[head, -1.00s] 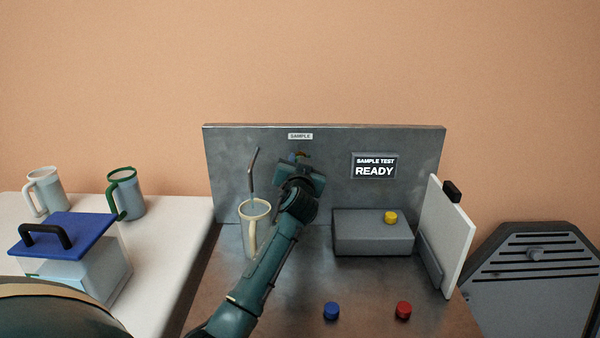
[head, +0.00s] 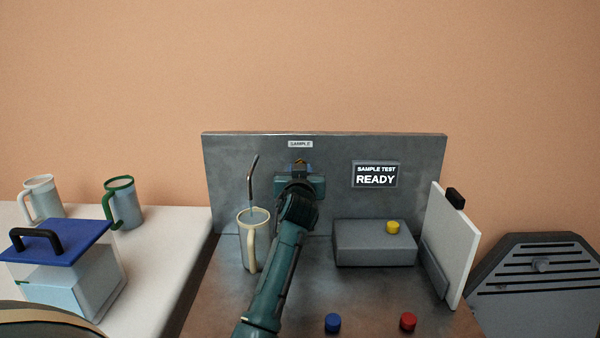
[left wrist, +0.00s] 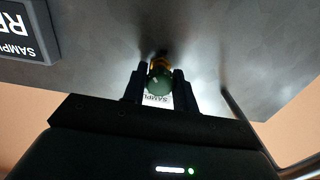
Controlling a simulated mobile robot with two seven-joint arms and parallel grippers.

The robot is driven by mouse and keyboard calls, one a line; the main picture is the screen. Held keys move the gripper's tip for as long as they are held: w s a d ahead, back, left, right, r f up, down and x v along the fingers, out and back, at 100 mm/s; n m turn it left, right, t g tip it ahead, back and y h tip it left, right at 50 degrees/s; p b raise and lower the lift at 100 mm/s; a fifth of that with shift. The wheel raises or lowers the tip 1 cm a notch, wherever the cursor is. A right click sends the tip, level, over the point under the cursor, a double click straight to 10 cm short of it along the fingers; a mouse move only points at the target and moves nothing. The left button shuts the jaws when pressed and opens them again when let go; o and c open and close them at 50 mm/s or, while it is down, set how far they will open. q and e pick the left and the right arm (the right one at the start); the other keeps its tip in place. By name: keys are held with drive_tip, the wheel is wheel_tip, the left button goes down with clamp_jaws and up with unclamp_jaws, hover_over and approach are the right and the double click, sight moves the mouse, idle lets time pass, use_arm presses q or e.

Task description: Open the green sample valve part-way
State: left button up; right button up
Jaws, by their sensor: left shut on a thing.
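The green sample valve knob (left wrist: 160,82) shows in the left wrist view, between the two dark fingers of my left gripper (left wrist: 159,86), with a brass part behind it at the grey panel. My left gripper (head: 298,168) is shut on the knob below the SAMPLE label (head: 300,144). In the head view the gripper hides the knob, and only a small brass-coloured bit shows above it. A cream-handled mug (head: 255,240) stands left of my arm under a bent metal spout (head: 252,182). My right gripper is not in view.
The display (head: 376,175) reads SAMPLE TEST READY. A grey box with a yellow button (head: 393,227) is right of my arm. Blue (head: 333,322) and red (head: 408,321) knobs lie in front. A white board (head: 450,240) stands at right. Two mugs and a blue-lidded box (head: 60,243) are left.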

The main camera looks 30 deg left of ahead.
use_arm(q)
drive_tip(key=o, duration=1)
drive_tip(key=shift+c, duration=0.2)
drive_tip(key=v, duration=1.3)
drive_tip(key=shift+d, duration=0.1)
